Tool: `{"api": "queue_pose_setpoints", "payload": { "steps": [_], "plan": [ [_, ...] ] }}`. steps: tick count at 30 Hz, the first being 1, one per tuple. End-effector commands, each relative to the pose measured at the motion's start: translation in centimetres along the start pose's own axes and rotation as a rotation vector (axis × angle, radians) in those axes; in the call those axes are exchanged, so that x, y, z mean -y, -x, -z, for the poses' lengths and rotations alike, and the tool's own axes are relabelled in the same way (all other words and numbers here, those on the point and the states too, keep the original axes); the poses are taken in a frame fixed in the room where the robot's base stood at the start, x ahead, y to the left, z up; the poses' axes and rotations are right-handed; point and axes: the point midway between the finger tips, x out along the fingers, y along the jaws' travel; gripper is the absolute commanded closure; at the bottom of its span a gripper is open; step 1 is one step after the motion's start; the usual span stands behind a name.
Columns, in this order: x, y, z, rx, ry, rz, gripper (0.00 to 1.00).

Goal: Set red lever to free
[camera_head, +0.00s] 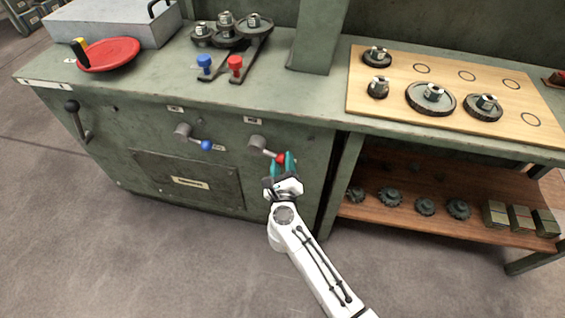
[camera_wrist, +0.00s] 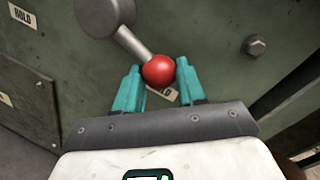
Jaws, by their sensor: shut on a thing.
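The red lever (camera_head: 281,158) is a grey hub and short metal arm with a red ball knob, on the front of the green cabinet. In the wrist view the red knob (camera_wrist: 158,70) sits between the teal fingertips of my gripper (camera_wrist: 160,82). My gripper (camera_head: 280,165) is shut on the knob. The lever arm slopes down and right from its hub (camera_wrist: 104,14). I cannot see a "free" label.
A blue-knobbed lever (camera_head: 206,145) is to the left on the same panel, and a black-knobbed handle (camera_head: 72,106) is further left. A bolt (camera_wrist: 254,46) sticks out right of the red knob. A wooden shelf (camera_head: 400,222) with parts is at right.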

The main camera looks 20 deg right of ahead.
Motion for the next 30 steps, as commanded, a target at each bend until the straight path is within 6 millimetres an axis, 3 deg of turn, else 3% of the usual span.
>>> {"api": "queue_pose_setpoints", "payload": {
  "steps": [11, 30],
  "plan": [
    [1.3, 0.1, -1.2, -0.026, 0.119, -0.018, 1.0],
    [3.9, 0.0, -5.3, -0.129, 0.643, -0.092, 1.0]
  ]
}}
